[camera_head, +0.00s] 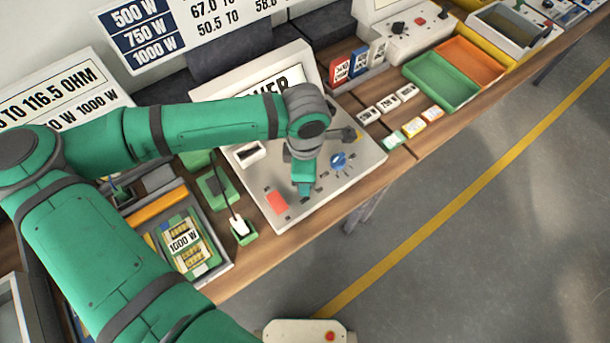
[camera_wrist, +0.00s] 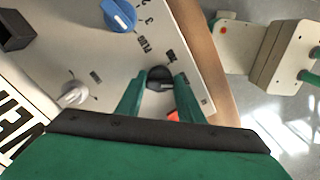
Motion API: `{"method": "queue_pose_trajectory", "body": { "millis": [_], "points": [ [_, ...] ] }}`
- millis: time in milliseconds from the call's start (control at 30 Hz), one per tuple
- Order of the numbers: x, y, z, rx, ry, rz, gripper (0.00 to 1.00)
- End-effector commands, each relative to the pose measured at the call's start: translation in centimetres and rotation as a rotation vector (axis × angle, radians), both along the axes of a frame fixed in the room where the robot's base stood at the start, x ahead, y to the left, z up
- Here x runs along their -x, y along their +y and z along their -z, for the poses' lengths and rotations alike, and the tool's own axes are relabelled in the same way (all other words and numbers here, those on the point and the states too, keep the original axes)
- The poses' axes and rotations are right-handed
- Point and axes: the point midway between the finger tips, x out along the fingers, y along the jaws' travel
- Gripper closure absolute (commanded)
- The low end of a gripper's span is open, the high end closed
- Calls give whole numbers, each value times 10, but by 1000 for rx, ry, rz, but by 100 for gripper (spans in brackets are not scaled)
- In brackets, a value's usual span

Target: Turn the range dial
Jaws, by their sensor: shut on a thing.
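The grey-white meter panel (camera_head: 355,175) lies on the bench. In the wrist view, a small black dial (camera_wrist: 159,75) sits between the fingertips of my gripper (camera_wrist: 161,80), which is shut on it. A blue dial (camera_wrist: 119,15) with printed marks is beyond it, and a pale grey knob (camera_wrist: 73,93) is at the left. In the head view, my gripper (camera_head: 303,190) points down onto the panel and hides the black dial. The blue dial (camera_head: 338,160) is just to its right, and a red control (camera_head: 277,202) is at its lower left. I cannot read which dial is the range dial.
A green tray (camera_head: 443,82) and an orange tray (camera_head: 470,60) stand to the right on the bench. Small labelled blocks (camera_head: 387,102) lie near the panel. A grey bin (camera_head: 225,265) with labelled parts is at the left.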

Motion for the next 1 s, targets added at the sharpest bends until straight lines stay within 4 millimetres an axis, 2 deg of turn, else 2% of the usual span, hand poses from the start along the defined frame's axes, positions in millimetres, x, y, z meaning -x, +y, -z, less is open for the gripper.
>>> {"method": "queue_pose_trajectory", "body": {
  "millis": [67, 100, 167, 567, 667, 1000],
  "points": [
    [0, 0, 0, -1, -1, 1, 88],
    [0, 0, 0, -1, -1, 1, 64],
    [0, 0, 0, -1, -1, 0, 49],
    [-1, 1, -6, -2, -2, -1, 49],
    [-2, 1, -18, -3, -4, -2, 49],
    [-1, 1, -80, -3, -4, 0, 49]
  ]
}}
